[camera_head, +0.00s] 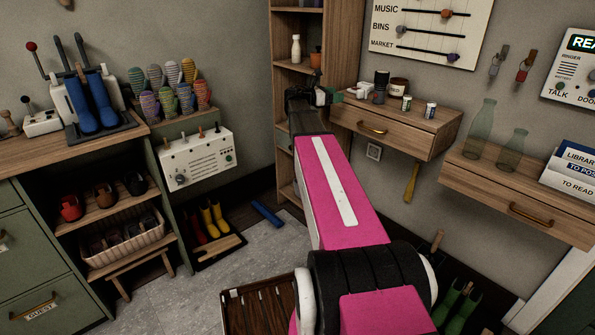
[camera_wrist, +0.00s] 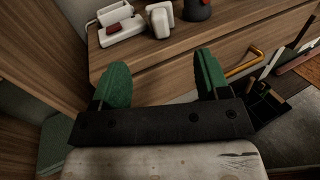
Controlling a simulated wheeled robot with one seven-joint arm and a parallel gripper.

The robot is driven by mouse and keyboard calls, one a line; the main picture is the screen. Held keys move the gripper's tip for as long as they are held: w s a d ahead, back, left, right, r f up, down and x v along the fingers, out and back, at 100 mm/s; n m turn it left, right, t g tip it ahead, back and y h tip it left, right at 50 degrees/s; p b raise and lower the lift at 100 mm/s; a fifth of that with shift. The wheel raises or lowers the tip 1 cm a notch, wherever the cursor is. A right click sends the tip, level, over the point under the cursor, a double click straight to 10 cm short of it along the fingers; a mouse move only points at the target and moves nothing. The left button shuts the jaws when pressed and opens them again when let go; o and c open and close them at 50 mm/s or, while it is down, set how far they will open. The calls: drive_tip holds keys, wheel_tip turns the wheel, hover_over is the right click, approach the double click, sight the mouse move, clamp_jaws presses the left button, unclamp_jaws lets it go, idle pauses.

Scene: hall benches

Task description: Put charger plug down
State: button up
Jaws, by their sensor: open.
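My gripper (camera_head: 330,95) is at the left end of the wall-mounted drawer shelf (camera_head: 434,127) in the head view. In the wrist view my gripper (camera_wrist: 160,60) shows two green fingers spread apart, with nothing between them. Beyond the fingertips, a small rounded white block (camera_wrist: 160,19), which looks like the charger plug, rests on the wooden top. It stands apart from the fingers. Beside it is a white piece with a red part (camera_wrist: 121,27). In the head view the small white things (camera_head: 361,91) by my gripper are too small to tell apart.
A dark jar (camera_head: 381,80), a labelled pot (camera_head: 398,86) and two small containers stand on the shelf. A tall shelf unit (camera_head: 299,45) is close on the left. A brass handle (camera_head: 372,129) juts from the drawer front.

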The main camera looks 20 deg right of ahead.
drive_tip(key=s+a+f+m+t+y, duration=0.1)
drive_tip(key=s+a+f+m+y, duration=0.4)
drive_tip(key=f, duration=0.6)
drive_tip(key=s+a+f+m+y, duration=0.25)
drive_tip(key=s+a+f, duration=0.25)
drive_tip(key=a+f, duration=0.45)
drive_tip(key=s+a+f+m+g+y, duration=0.1)
drive_tip(key=s+a+f+m+y, duration=0.9)
drive_tip(key=s+a+f, duration=0.5)
drive_tip(key=a, duration=0.2)
drive_tip(key=shift+a+f, duration=0.15)
drive_tip(key=shift+a, duration=0.25)
